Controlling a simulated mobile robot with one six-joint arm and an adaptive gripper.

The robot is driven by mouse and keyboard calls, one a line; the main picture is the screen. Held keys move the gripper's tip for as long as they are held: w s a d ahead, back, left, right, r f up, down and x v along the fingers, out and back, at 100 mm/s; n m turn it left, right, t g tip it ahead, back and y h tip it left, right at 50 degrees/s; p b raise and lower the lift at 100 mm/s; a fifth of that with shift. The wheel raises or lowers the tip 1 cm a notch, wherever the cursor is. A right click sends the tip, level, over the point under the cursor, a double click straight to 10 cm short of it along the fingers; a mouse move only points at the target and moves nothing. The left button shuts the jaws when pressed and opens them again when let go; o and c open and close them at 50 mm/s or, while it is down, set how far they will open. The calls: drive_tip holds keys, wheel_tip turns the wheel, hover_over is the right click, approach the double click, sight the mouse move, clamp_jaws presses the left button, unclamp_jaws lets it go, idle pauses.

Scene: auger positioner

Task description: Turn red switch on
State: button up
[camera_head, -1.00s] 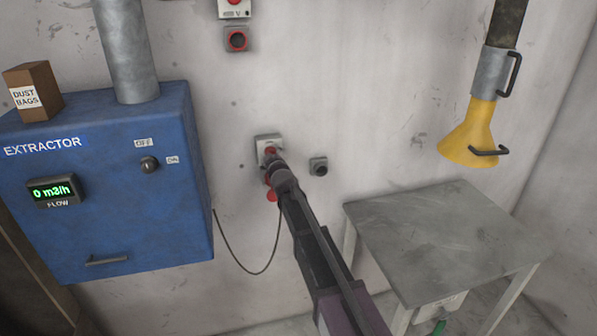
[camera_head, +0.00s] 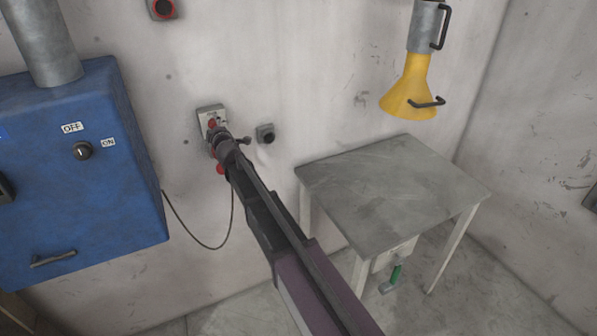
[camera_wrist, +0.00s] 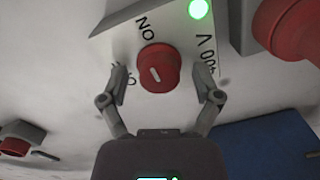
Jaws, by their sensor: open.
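The red switch (camera_wrist: 158,68) is a round red knob with a short white mark, on a pale wall box (camera_wrist: 122,14) in the wrist view. An upside-down ON label stands above it, and the mark is roughly upright, tilted slightly left. A green lamp (camera_wrist: 199,9) on the box is lit. My gripper (camera_wrist: 159,78) is open, with one finger on each side of the knob; I cannot tell whether they touch it. In the head view my gripper (camera_head: 220,135) is at the wall box (camera_head: 203,113) and hides part of it.
A large red part (camera_wrist: 290,32) sits close to the right finger in the wrist view. In the head view, a blue extractor cabinet (camera_head: 75,190) is left, a small dark socket (camera_head: 265,134) right of the box, and a grey table (camera_head: 390,190) and yellow funnel (camera_head: 410,92) further right.

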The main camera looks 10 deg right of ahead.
drive_tip(key=n, duration=0.5)
drive_tip(key=shift+n, duration=0.4)
drive_tip(key=n, duration=0.6)
drive_tip(key=shift+f+t+h+b, duration=0.1)
drive_tip(key=shift+t+h+b, duration=0.2)
drive_tip(key=shift+b, duration=0.1)
drive_tip(key=v, duration=1.4)
drive_tip(key=s+d+f+m+g+h, duration=0.2)
drive_tip(key=d+m+h, duration=0.1)
drive_tip(key=d+m, duration=0.3)
drive_tip(key=s+d+f+m+g+h+p, duration=0.1)
drive_tip(key=s+d+f+m+g+h, duration=0.1)
drive_tip(key=d+m, duration=0.4)
drive_tip(key=s+d+f+m+g+h+p, duration=0.1)
drive_tip(key=s+d+f+m+g+h, duration=0.1)
drive_tip(key=d+m, duration=0.4)
drive_tip(key=shift+s+d+f+g+h, duration=0.4)
drive_tip(key=shift+d+h, duration=0.9)
drive_tip(key=shift+d, duration=0.8)
